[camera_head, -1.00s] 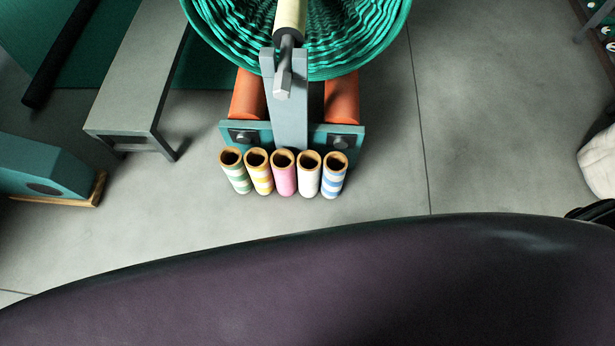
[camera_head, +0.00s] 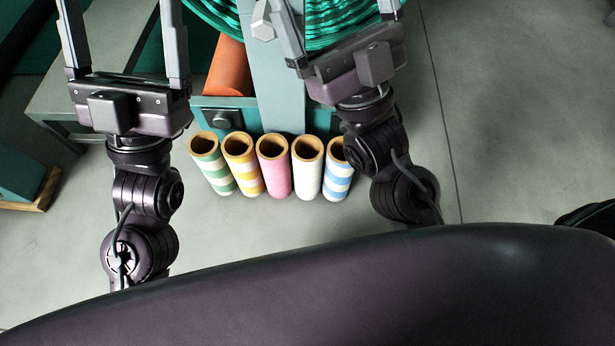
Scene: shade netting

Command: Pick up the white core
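The white core (camera_head: 308,178) is a plain white tube with a brown open top. It stands upright in a row of cores, between the pink core (camera_head: 275,178) and the blue-striped core (camera_head: 338,183). My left gripper (camera_head: 120,8) is up and left of the row, fingers spread and empty, with its tips at the top edge of the view. My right gripper (camera_head: 334,12) is beyond the row and slightly right of the white core, fingers apart with nothing seen between them. Its wrist partly covers the blue-striped core.
Yellow-striped (camera_head: 243,178) and green-striped (camera_head: 213,172) cores stand left of the pink one. Behind the row is a stand (camera_head: 270,100) with an orange roller (camera_head: 229,70) and green netting (camera_head: 205,12). A grey bench (camera_head: 125,50) is at left.

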